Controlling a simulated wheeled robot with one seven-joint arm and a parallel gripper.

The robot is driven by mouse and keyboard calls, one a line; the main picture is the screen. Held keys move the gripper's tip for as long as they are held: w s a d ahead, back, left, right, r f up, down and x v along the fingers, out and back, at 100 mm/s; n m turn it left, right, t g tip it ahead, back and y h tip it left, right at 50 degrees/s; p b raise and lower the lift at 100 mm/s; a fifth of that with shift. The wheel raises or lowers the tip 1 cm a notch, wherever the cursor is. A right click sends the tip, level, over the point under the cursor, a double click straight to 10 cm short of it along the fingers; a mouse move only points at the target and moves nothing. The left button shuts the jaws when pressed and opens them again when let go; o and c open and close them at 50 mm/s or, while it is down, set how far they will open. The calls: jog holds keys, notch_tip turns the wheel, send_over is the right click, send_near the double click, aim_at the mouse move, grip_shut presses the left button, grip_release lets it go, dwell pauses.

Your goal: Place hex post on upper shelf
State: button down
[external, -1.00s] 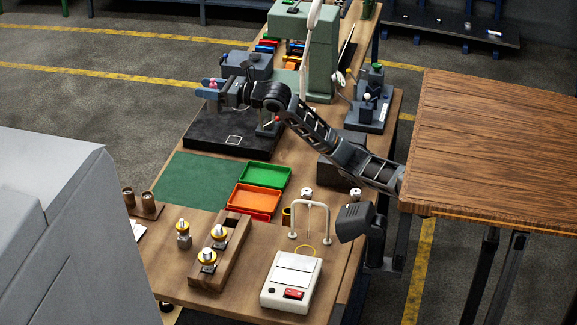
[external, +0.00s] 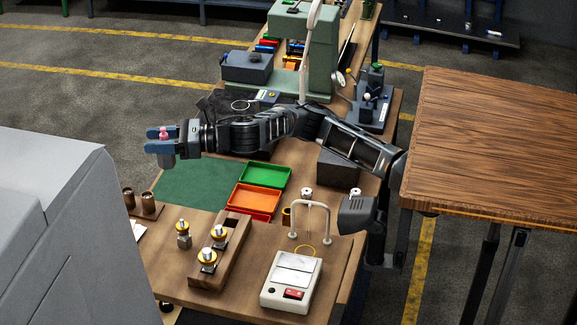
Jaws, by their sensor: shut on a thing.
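My gripper (external: 157,140) is at the left end of the outstretched arm, its blue fingers shut on a small piece that appears to be the hex post (external: 163,134). A pink part of it shows between the fingers, and a grey part seems to hang below them. Its full shape is too small to tell. The gripper is held up in the air, in the picture just above the far left corner of the green mat (external: 190,183). I cannot identify the upper shelf for certain in this view.
Orange (external: 259,199) and green (external: 264,175) trays lie on the bench below the arm. A wooden holder with yellow-ringed pieces (external: 219,233) and a white scale (external: 291,281) stand in front. A large grey housing (external: 60,230) fills the lower left. A green machine (external: 310,45) stands behind.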

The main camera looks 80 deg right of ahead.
jog(key=s+a+f+m+h, duration=0.1)
jog(key=s+a+f, duration=0.2)
jog(key=a, duration=0.4)
jog(key=s+a+f+h, duration=0.1)
jog(key=s+a+f, duration=0.15)
jog(key=a, duration=0.45)
notch_tip(320, 180, down, 9)
jog(key=s+a+m+t+h+p, duration=0.1)
jog(key=s+a+m+h, duration=0.1)
jog(key=s+m+h, duration=0.15)
jog(key=w+d+f+m+g+h, duration=0.1)
jog(key=w+d+m+h, duration=0.1)
jog(key=d+h, duration=0.3)
jog(key=w+d+f+m+g+h+p, duration=0.1)
jog(key=d+f+m+h, duration=0.1)
jog(key=d, duration=0.5)
jog(key=w+d+f+m+g+h, duration=0.1)
jog(key=w+d+m+g+h, duration=0.2)
jog(key=d, duration=0.4)
jog(key=shift+t+h, duration=0.55)
jog(key=shift+t, duration=0.15)
jog(key=shift+w+a+f, duration=0.25)
jog(key=shift+a+f, duration=1.6)
jog(key=shift+a, duration=0.05)
jog(key=shift+w+a+f, duration=0.25)
jog(key=shift+a+f, duration=1.55)
jog(key=shift+a, duration=0.05)
jog(key=shift+w+a+f, duration=0.25)
jog(key=shift+a+f, duration=1.6)
jog(key=shift+a, duration=0.05)
